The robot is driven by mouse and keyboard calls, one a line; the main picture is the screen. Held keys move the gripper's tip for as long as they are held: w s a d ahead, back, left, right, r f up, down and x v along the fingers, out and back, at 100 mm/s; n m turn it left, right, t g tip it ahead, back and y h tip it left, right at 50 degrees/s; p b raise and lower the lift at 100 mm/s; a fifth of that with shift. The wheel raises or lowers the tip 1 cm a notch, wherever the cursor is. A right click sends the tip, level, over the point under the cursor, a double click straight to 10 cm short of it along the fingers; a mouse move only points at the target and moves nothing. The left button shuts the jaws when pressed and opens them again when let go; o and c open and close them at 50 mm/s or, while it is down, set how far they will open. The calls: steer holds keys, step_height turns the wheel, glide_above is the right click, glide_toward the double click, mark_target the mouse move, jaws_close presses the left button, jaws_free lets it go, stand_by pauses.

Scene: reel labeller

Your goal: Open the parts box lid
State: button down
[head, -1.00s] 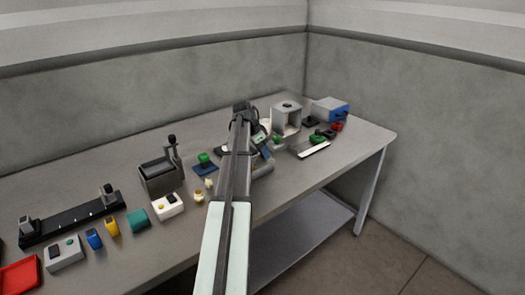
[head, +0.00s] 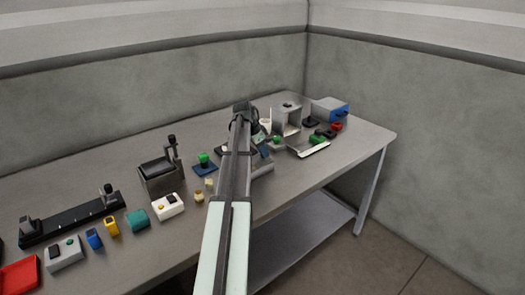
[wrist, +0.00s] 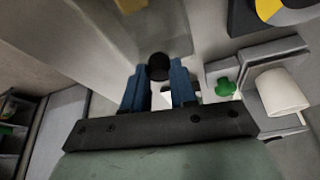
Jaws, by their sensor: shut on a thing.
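In the wrist view my gripper (wrist: 159,88) has its two blue fingers close around a round black knob (wrist: 158,66), and it is shut on it. A large pale grey panel (wrist: 95,35) fills the upper left behind the fingers; I take it for the parts box lid, but its edges are partly out of frame. In the head view my gripper (head: 244,110) is at the far end of my arm, over the back middle of the bench. My arm hides much of what lies below it, so the knob and the lid cannot be made out there.
A grey open-fronted housing (head: 291,118) stands right of my gripper, with a blue box (head: 331,108) beyond. A white cup (wrist: 284,92) and a green knob (wrist: 223,88) are close on the right in the wrist view. Small devices line the bench (head: 240,195) at left.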

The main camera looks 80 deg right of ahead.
steer(key=s+d, duration=0.7)
steer(key=d, duration=0.1)
steer(key=shift+s, duration=0.4)
steer(key=c, duration=1.1)
jaws_free()
steer(key=shift+c, duration=0.2)
steer(key=shift+o, duration=1.3)
steer(key=shift+a, duration=0.1)
steer(key=v, duration=1.4)
steer(key=shift+w+f, duration=0.1)
steer(key=shift+w, duration=0.05)
